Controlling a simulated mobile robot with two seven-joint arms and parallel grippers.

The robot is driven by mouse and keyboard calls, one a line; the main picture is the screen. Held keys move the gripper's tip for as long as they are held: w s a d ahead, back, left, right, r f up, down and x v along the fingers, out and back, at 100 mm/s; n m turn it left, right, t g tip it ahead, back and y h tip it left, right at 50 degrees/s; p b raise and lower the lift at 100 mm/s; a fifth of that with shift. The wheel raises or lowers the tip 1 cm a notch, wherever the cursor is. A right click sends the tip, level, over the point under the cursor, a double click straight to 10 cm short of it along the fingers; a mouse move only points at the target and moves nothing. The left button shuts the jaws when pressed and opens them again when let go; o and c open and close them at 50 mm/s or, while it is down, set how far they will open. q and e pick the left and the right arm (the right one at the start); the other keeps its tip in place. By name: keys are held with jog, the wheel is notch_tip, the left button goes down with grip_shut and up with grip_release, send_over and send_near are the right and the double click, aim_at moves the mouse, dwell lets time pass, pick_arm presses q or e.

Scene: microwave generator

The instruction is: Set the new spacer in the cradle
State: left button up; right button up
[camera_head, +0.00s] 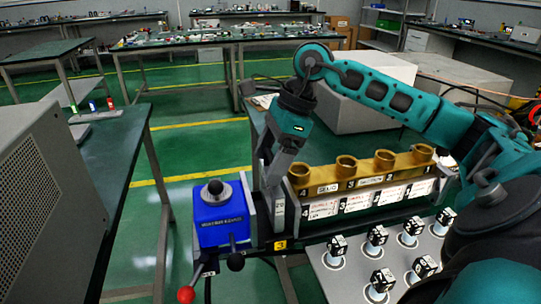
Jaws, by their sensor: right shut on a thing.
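My right gripper (272,183) reaches down from the teal arm at the left end of a long rack. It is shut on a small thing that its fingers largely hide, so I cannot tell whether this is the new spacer. A narrow grey upright plate with a white label (279,212) stands just under the fingers; I cannot tell whether they touch. The rack carries a gold block (330,184) with several round brass cups on top and numbered white labels below. I cannot tell which part is the cradle. My left gripper is out of view.
A light plate (335,287) at front right holds several knobs with black-and-white cubes. A perforated grey cabinet (45,200) fills the left.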

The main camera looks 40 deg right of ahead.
jog(key=shift+f+b, duration=0.85)
jog(key=shift+f, duration=0.25)
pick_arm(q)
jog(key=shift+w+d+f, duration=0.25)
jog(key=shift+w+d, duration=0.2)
pick_arm(e)
jog(key=shift+f, duration=0.3)
jog(key=o, duration=1.7)
jog(key=shift+o, duration=0.7)
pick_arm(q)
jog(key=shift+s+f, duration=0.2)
pick_arm(e)
jog(key=shift+f, duration=0.1)
